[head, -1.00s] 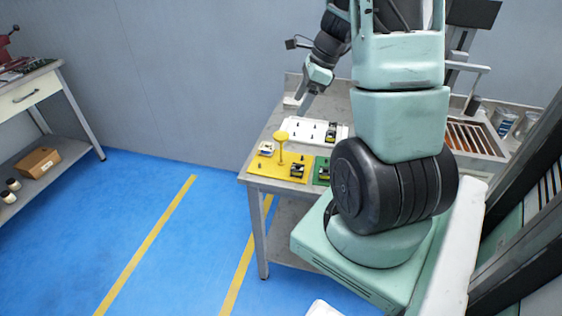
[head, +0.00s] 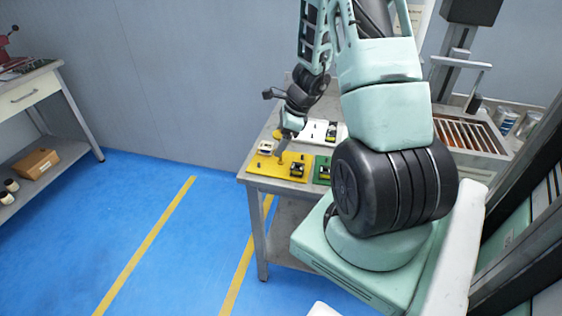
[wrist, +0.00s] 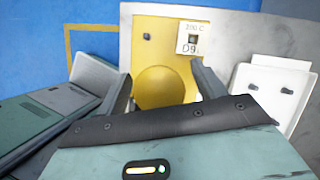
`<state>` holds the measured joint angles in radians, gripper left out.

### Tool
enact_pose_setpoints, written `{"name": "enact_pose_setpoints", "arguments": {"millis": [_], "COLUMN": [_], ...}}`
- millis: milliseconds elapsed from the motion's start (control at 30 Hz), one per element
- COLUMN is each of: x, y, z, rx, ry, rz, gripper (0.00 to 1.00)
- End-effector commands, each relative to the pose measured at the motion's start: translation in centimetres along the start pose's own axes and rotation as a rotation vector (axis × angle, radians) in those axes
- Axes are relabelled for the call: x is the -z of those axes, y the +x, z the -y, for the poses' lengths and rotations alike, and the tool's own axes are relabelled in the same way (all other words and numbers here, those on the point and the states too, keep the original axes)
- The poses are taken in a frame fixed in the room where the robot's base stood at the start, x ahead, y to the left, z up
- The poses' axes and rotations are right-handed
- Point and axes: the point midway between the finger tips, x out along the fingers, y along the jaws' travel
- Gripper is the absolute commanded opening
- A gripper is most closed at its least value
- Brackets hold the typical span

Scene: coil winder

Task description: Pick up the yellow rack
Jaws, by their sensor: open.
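The yellow rack (head: 263,169) is a flat plate at the left front corner of the metal table. It bears a small black part and a pale block. In the head view my gripper (head: 281,155) is low over the rack and hides most of its round-topped post. In the wrist view the rack (wrist: 200,16) lies ahead, and the round yellow knob (wrist: 165,88) shows between my two open fingers. The fingers are on either side of the knob. I cannot tell whether they touch it.
A white rack (head: 312,130) lies behind the yellow one, and a green rack (head: 321,172) sits close on its right. A slotted metal tray (head: 470,135) and several cans are further right. A wall stands behind the table.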

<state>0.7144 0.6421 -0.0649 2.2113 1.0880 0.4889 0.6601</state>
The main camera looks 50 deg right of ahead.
Motion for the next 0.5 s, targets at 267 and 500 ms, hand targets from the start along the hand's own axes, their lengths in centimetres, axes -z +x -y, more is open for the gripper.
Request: {"name": "enact_pose_setpoints", "arguments": {"millis": [267, 500], "x": [0.02, 0.02], "y": [1.06, 1.05], "z": [0.03, 0.02], "rx": [0.001, 0.001], "ry": [0.0, 0.0], "rz": [0.0, 0.0], "gripper": [0.69, 0.24]}}
